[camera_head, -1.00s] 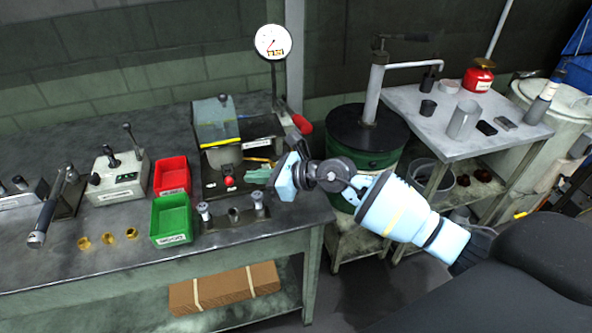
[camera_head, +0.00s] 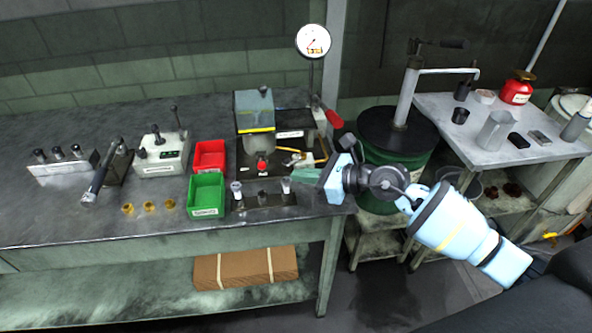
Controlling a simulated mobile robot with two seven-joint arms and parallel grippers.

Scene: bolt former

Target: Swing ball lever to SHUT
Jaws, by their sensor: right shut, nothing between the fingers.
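My right gripper (camera_head: 314,177) is at the bench's right end, at the lower right of the press-like unit (camera_head: 255,112). It is shut and holds nothing. A grey control box (camera_head: 162,155) at the left of the bench carries an upright lever with a dark ball knob (camera_head: 174,108) and a shorter dark knob (camera_head: 155,129). A red-handled lever (camera_head: 332,117) is at the right of the press-like unit, above my gripper. A pipe with a dark lever (camera_head: 453,43) rises from a green drum. No SHUT marking is readable. My left gripper is out of view.
A red bin (camera_head: 209,156) and a green bin (camera_head: 206,194) stand between the control box and the press-like unit. A small rack (camera_head: 262,199) is near the bench's front edge. A gauge (camera_head: 313,41) stands at the back. A side table (camera_head: 512,152) is at right.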

